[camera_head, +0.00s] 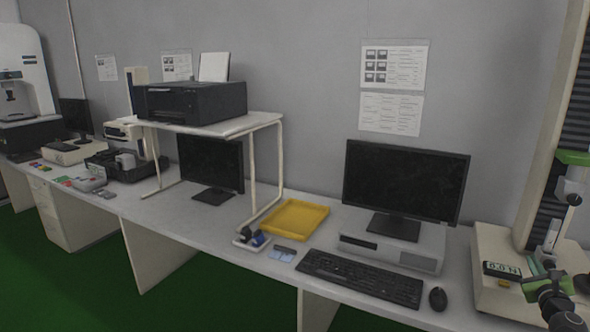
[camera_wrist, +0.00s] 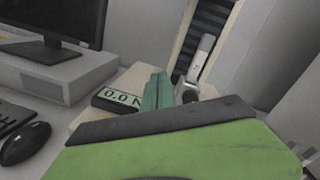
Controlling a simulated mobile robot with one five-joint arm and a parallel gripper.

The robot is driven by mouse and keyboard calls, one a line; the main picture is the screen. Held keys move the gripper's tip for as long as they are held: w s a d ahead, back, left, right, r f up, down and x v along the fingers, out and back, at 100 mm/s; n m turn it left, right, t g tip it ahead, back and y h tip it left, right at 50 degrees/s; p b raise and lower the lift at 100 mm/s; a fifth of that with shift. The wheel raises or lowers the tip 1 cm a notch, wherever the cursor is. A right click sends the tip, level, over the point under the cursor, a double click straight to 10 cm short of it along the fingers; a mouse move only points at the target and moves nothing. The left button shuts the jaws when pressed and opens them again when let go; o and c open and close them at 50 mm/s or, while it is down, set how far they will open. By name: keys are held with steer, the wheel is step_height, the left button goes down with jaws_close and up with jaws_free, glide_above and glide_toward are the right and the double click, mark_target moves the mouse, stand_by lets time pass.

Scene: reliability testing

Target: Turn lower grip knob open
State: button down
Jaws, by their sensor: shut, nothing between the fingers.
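The testing machine (camera_head: 500,292) stands at the right end of the bench. Its silver lower grip (camera_head: 550,236) rises from the base; a silver post, seemingly this grip, shows in the wrist view (camera_wrist: 201,55). A small dark piece (camera_wrist: 188,92) at its foot may be the lower knob, but I cannot tell. My gripper (camera_wrist: 158,80) has teal fingers that are shut and empty, just in front of and left of that dark piece. I cannot tell whether they touch. In the head view my gripper (camera_head: 540,264) is beside the lower grip, partly hidden by my arm.
The upper grip with its dark knob (camera_head: 574,199) hangs under a green crosshead part (camera_head: 573,157). A display reading 0.0 N (camera_wrist: 120,98) sits left of my fingers. A mouse (camera_head: 438,299), keyboard (camera_head: 360,277), monitor (camera_head: 405,182) and yellow tray (camera_head: 292,217) lie further left.

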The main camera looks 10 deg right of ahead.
steer(key=m+g+h, duration=0.1)
steer(key=h, duration=0.1)
glide_toward(545, 264)
steer(key=shift+s+d+r+b, duration=0.1)
steer(key=shift+d+r+b, duration=0.1)
steer(key=shift+d+r, duration=0.35)
steer(key=shift+s+d+r+b, duration=0.1)
steer(key=shift+d+r+b, duration=0.15)
steer(key=shift+r, duration=0.4)
steer(key=shift+x, duration=3.6)
steer(key=shift+w+a+f, duration=0.2)
steer(key=shift+a, duration=0.2)
steer(key=shift+w+a+f+b, duration=0.4)
steer(key=shift+a+f+b, duration=0.05)
steer(key=shift+a+b, duration=0.15)
